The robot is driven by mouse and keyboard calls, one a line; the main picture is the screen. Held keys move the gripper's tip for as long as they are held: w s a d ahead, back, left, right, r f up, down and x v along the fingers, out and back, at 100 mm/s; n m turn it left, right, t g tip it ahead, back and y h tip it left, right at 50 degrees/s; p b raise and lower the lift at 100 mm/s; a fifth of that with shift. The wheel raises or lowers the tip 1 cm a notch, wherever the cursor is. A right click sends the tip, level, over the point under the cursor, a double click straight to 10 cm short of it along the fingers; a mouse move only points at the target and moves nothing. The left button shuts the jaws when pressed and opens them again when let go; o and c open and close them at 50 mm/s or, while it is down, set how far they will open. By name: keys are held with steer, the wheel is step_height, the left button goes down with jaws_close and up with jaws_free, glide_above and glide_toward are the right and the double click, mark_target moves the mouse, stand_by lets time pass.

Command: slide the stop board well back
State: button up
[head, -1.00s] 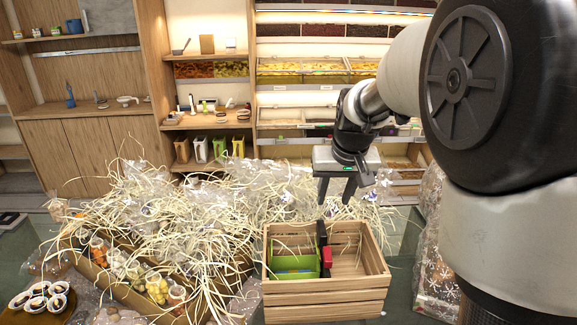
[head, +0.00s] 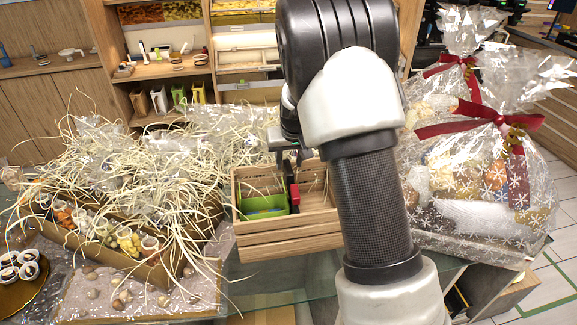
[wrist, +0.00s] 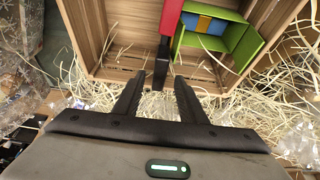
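The stop board appears to be the dark upright piece with a red block (head: 295,194) inside a wooden slatted crate (head: 285,240). In the wrist view the red part (wrist: 171,16) is at the top, with a black end (wrist: 163,63) pointing toward my fingers. A green open box (head: 263,205) stands left of the board in the head view; it also shows in the wrist view (wrist: 243,46). My gripper (wrist: 159,77) is open and empty, its two fingers apart near the crate's back edge, with the black end just ahead. In the head view my arm hides most of the gripper and the crate's right side.
Pale shredded straw and clear wrap (head: 150,165) heap left of the crate. Small jars (head: 125,240) stand in a tray at the front left. Large wrapped hampers with red bows (head: 480,170) stand close on the right. Shelves (head: 165,70) line the back.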

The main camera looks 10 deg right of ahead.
mark_target(289, 167)
steer(key=shift+x, duration=1.8)
jaws_close()
